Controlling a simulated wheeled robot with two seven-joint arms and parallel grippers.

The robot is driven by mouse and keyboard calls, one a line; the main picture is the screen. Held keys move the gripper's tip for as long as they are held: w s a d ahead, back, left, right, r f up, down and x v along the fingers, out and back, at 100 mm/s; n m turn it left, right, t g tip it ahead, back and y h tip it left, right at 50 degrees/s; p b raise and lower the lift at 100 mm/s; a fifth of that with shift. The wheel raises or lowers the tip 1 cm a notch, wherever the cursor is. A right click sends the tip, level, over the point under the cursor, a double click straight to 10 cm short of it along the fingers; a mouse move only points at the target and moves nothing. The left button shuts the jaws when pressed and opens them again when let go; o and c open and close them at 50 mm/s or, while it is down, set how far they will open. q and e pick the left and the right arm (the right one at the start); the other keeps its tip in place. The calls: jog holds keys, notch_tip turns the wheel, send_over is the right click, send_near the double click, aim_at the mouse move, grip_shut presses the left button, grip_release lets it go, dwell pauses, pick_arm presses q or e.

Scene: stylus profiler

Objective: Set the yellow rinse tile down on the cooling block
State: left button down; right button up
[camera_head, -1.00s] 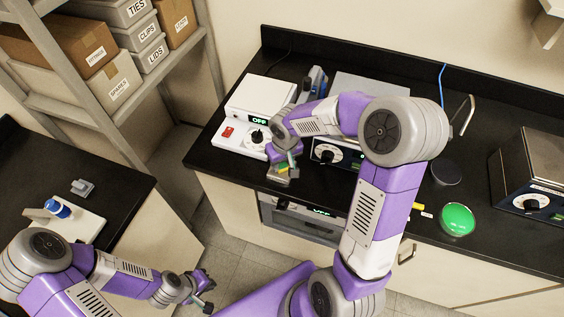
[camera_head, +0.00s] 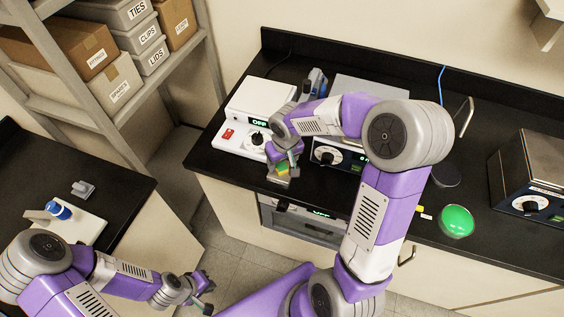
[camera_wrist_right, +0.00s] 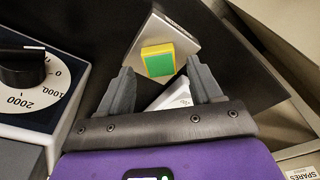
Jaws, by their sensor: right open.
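The yellow rinse tile (camera_wrist_right: 158,60), with a green face, lies on a grey metal block (camera_wrist_right: 185,38), apparently the cooling block, in the right wrist view. In the head view the tile (camera_head: 282,168) and block (camera_head: 279,179) are at the bench's front edge, partly hidden by my right gripper (camera_head: 286,160). My right gripper's fingers (camera_wrist_right: 161,88) are spread, with the tile just beyond their tips and not clamped. My left gripper (camera_head: 206,292) is low in front of the benches, fingers apart and seemingly empty.
A white device reading OFF (camera_head: 243,120) stands left of the block. A dialled device (camera_head: 338,155) stands right, close to my gripper in the wrist view (camera_wrist_right: 30,85). A green disc (camera_head: 457,221) and dark round plate (camera_head: 447,174) lie further right.

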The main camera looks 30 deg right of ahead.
pick_arm(q)
notch_tip(320, 180, up, 2)
jog(key=shift+r+p, duration=0.1)
jog(key=shift+p, duration=0.8)
pick_arm(e)
notch_tip(320, 180, up, 10)
jog(key=s, duration=0.1)
jog(key=shift+s+r, duration=0.25)
jog(key=shift+s, duration=0.1)
jog(key=shift+a, duration=0.1)
